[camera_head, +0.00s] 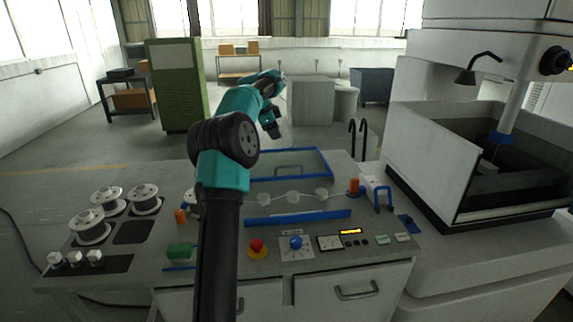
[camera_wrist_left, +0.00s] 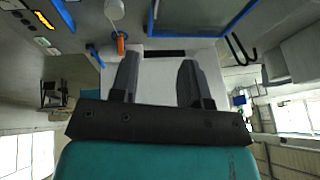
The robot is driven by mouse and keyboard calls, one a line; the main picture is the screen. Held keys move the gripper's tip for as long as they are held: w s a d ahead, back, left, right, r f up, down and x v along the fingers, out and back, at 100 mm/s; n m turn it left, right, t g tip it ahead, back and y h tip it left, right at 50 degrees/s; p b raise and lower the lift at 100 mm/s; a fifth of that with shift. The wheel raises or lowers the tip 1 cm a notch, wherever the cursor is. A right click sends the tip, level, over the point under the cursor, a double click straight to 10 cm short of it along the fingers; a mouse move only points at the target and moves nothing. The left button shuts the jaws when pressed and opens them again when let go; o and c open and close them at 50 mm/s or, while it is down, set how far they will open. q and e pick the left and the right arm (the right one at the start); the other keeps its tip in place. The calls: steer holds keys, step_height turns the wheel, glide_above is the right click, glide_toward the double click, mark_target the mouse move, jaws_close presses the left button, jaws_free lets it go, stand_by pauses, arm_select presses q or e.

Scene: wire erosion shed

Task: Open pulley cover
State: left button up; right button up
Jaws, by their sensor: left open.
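The pulley cover is a clear panel in a blue frame (camera_head: 328,163) behind a row of white pulleys (camera_head: 293,197), with a small handle (camera_head: 288,174) on it. I cannot tell its exact tilt. In the left wrist view, part of its blue frame (camera_wrist_left: 151,22) shows at the top. My left gripper (camera_head: 270,130) hangs above and beyond the cover in the head view, apart from it. Its fingers are spread and empty in the left wrist view (camera_wrist_left: 157,64). The handle is not seen there. My right gripper is not in view.
A blue bar (camera_head: 298,218) lies in front of the pulleys. Orange cylinders stand beside them; one (camera_head: 354,187) is at the right. Wire spools (camera_head: 145,198) sit at the left, a machine tank (camera_head: 430,150) at the right.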

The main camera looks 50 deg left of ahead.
mark_target(290, 166)
arm_select(q)
steer(key=x, duration=1.7)
steer(key=shift+f, duration=0.2)
jaws_close()
